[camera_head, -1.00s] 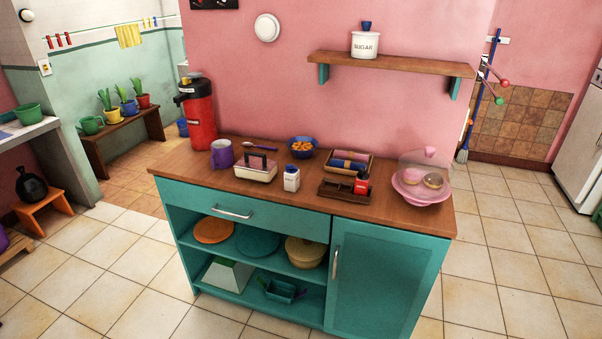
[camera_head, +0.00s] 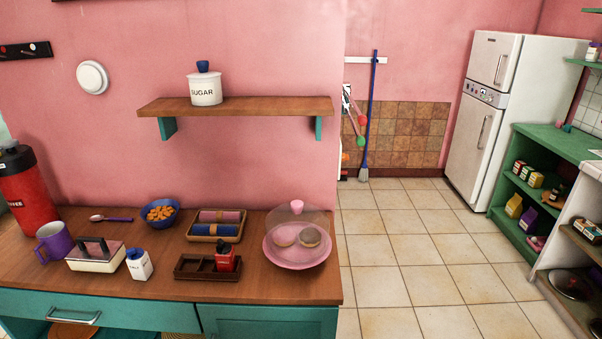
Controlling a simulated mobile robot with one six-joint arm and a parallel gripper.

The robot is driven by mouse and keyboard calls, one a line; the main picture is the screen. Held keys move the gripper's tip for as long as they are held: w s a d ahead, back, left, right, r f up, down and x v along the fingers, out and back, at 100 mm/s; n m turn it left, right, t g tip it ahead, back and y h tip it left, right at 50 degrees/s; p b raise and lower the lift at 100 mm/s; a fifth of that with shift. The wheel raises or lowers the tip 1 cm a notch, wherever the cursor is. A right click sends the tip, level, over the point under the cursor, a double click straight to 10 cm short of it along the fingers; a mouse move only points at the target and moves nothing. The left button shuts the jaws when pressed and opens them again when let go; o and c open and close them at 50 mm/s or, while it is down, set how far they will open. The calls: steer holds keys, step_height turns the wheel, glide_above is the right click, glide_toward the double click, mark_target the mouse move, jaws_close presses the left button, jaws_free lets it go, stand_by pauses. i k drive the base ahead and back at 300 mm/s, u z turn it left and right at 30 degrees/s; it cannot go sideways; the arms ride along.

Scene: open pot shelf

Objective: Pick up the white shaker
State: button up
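A small white shaker (camera_head: 139,265) with a dark blue top and dark lettering stands upright on the brown wooden counter (camera_head: 110,284). It is near the front edge, just right of a white and pink box with a dark handle (camera_head: 96,254). A dark wooden caddy (camera_head: 192,268) holding a small red bottle (camera_head: 225,259) is to its right. My gripper is not in view.
A domed pink cake stand (camera_head: 297,244) is at the right end. Tiled floor (camera_head: 410,270) is clear right of the counter.

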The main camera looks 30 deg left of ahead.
mark_target(140, 268)
steer(key=i, duration=0.7)
steer(key=u, duration=4.55)
steer(key=i, duration=0.1)
steer(key=z, duration=2.75)
steer(key=k, duration=0.3)
steer(key=u, duration=2.6)
